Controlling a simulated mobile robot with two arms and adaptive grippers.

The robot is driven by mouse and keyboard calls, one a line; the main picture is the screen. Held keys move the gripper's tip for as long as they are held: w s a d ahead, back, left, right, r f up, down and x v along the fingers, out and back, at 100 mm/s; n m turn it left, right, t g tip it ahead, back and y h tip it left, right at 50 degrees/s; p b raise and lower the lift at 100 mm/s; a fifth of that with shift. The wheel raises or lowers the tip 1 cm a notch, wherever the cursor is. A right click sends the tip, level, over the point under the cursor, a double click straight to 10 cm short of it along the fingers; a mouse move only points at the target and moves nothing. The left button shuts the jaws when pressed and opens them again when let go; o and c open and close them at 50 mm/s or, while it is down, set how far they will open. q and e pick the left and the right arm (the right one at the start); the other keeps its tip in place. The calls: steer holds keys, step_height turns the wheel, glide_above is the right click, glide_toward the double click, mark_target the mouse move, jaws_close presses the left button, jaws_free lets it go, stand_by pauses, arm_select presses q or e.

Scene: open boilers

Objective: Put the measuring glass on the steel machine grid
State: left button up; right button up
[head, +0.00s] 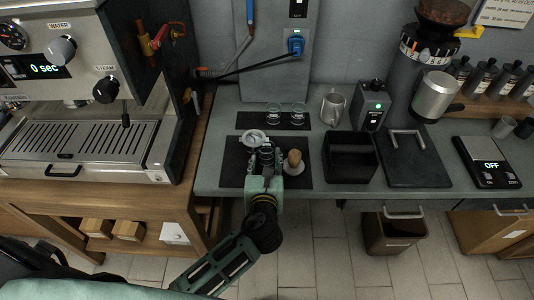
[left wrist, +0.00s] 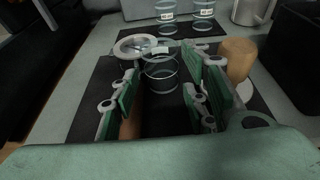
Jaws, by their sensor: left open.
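The small clear glass (left wrist: 161,74) stands upright on the front dark mat in the left wrist view. My left gripper (left wrist: 160,100) is open, with its green-padded fingers to either side in front of the glass; I cannot tell whether they touch it. In the head view my left gripper (head: 266,158) largely hides this glass. Two more clear glasses with labels (head: 273,114) (head: 297,115) stand on the rear mat. The steel machine grid (head: 65,142) is the slotted tray of the coffee machine at left, with bare slots in view. My right gripper is not in view.
A round metal piece (head: 253,136) and a wooden-handled tamper (head: 294,161) flank the glass on the front mat. A metal pitcher (head: 333,106) and black box (head: 350,157) stand to the right. The coffee machine's dark side panel (head: 148,75) rises between counter and grid.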

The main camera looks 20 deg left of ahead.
mark_target(266, 157)
arm_select(q)
steer(key=x, duration=0.3)
steer(key=shift+w, duration=0.25)
steer(key=shift+s, duration=0.1)
steer(key=shift+c, duration=0.2)
steer(key=c, duration=0.7)
steer(key=shift+c, duration=1.1)
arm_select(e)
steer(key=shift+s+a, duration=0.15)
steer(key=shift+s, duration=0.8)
